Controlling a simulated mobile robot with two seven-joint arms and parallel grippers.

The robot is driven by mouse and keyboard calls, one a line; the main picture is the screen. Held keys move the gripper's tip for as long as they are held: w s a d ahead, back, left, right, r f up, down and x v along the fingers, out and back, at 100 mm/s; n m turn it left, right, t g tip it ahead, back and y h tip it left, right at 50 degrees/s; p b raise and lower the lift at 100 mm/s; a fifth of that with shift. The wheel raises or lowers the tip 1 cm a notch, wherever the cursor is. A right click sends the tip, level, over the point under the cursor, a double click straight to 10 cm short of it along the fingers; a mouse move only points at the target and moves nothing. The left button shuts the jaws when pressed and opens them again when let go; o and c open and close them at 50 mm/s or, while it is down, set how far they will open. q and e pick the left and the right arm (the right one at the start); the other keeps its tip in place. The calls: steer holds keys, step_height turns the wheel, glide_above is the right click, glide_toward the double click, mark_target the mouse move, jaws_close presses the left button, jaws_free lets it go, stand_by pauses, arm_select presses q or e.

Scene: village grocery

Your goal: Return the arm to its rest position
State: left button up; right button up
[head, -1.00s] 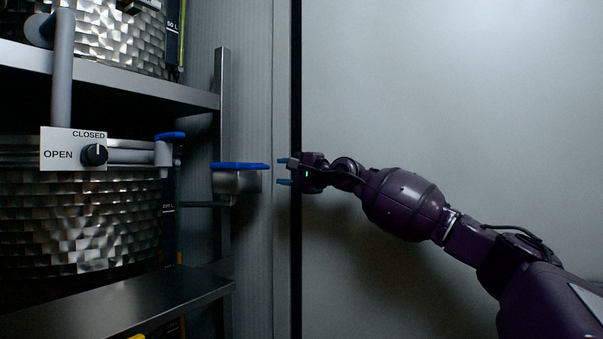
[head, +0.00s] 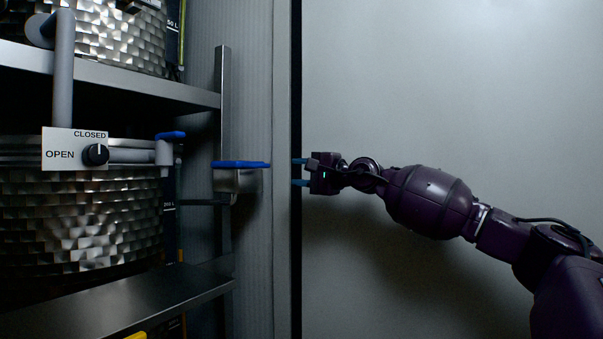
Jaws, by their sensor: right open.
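My right gripper (head: 299,172) is at the end of my purple right arm, which comes in from the lower right. Its two blue fingers point left and stand apart, one above the other, with nothing between them. The fingertips are in front of the dark vertical gap by the wall edge. They are to the right of a small metal box with a blue lid and do not touch it. My left gripper does not show.
The metal box with a blue lid (head: 238,177) is beside the shelf post (head: 224,120). Two textured metal vats stand on the shelves, the lower one (head: 80,225) behind a knob (head: 96,154) marked OPEN and CLOSED, its pointer up. The pale wall (head: 450,80) at right is bare.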

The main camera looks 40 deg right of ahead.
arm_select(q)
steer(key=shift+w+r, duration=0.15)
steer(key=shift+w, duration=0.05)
